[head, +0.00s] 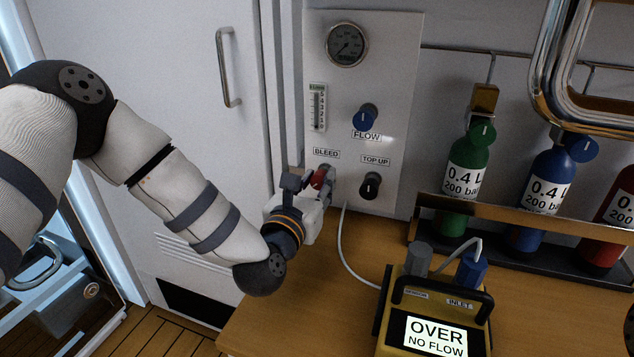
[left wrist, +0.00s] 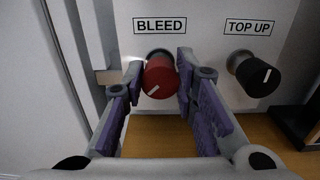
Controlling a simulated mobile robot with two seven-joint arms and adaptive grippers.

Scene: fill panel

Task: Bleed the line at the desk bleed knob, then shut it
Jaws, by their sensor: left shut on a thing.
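The red bleed knob (left wrist: 160,76) sits under the BLEED label on the white panel (head: 398,70). Its white mark is slanted in the left wrist view. In the head view the knob (head: 319,178) is partly covered by my left gripper (head: 316,186). In the left wrist view the purple-padded fingers of the left gripper (left wrist: 160,84) stand one on each side of the knob, shut on it. The yellow meter (head: 440,300) on the desk reads OVER, NO FLOW. My right gripper is not in view.
The black top up knob (head: 370,185) is close to the right of the bleed knob. The blue flow knob (head: 368,117) and a round gauge (head: 346,44) are higher. A white hose (head: 348,245) runs down to the desk. Green (head: 467,175), blue (head: 546,180) and red bottles stand in a rack at right.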

